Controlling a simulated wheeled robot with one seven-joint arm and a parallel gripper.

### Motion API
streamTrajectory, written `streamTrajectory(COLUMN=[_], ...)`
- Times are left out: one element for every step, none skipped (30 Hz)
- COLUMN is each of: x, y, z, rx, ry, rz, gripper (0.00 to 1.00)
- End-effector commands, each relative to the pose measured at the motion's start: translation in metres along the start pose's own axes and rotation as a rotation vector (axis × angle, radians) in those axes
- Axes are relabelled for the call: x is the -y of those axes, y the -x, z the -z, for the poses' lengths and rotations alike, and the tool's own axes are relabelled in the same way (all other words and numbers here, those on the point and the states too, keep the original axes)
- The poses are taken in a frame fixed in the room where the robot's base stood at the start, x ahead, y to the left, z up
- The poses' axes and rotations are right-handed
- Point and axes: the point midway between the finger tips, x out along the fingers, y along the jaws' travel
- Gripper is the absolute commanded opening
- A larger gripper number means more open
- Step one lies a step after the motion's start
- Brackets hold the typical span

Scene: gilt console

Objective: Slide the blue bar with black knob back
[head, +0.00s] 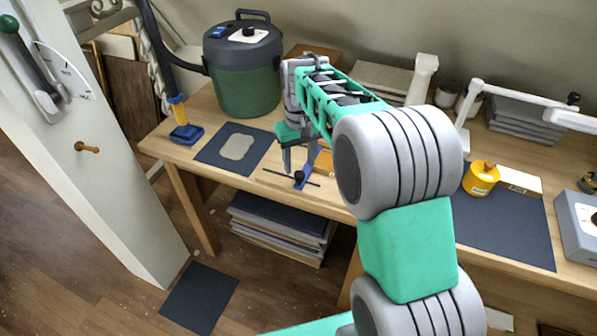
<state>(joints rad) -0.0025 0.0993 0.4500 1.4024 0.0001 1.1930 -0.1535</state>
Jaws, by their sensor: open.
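The blue bar (306,183) lies near the front edge of the wooden bench in the head view. Its black knob (298,175) sits at the front, by a thin dark rod running left to right. My gripper (299,160) is open and points down, just above and behind the knob. The fingers look empty, and whether one touches the bar or knob I cannot tell. My arm and gripper hide the rear of the bar and part of the bench to the right.
A green canister (247,85) stands behind to the left. A dark mat (212,150) with a pale patch and a blue-yellow stand (184,130) lie left. At right are a yellow container (481,180) and a grey box (578,225).

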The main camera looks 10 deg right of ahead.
Motion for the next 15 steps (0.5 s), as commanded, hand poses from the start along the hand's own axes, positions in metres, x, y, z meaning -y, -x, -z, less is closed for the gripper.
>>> streamTrajectory(x=[0.001, 0.001, 0.001, 0.001, 0.001, 0.001, 0.001, 0.001, 0.001, 0.001, 0.001, 0.001, 0.001, 0.001, 0.001], y=[-0.010, -0.015, -0.021, -0.025, -0.029, -0.033, -0.035, -0.037, -0.038, -0.039, -0.039, -0.039, -0.039, -0.039, -0.039], z=[-0.001, -0.001, 0.000, 0.000, 0.000, 0.000, 0.000, 0.000, 0.000, 0.000, 0.000, 0.000, 0.000, 0.000, 0.000], rx=[0.003, 0.002, 0.001, 0.000, -0.001, 0.000, 0.000, -0.001, -0.002, -0.002, -0.003, -0.003, -0.003, -0.003, -0.003], ry=[0.001, 0.001, 0.001, 0.002, 0.002, 0.002, 0.002, 0.002, 0.002, 0.002, 0.002, 0.002, 0.002, 0.002, 0.002], rz=[0.001, 0.000, 0.000, 0.000, 0.000, 0.000, 0.000, 0.000, 0.000, 0.000, 0.000, 0.000, 0.000, 0.000, 0.000], gripper=[0.50, 0.50, 0.50, 0.50, 0.50, 0.50, 0.50, 0.50, 0.50, 0.50, 0.50, 0.50, 0.50, 0.50, 0.50])
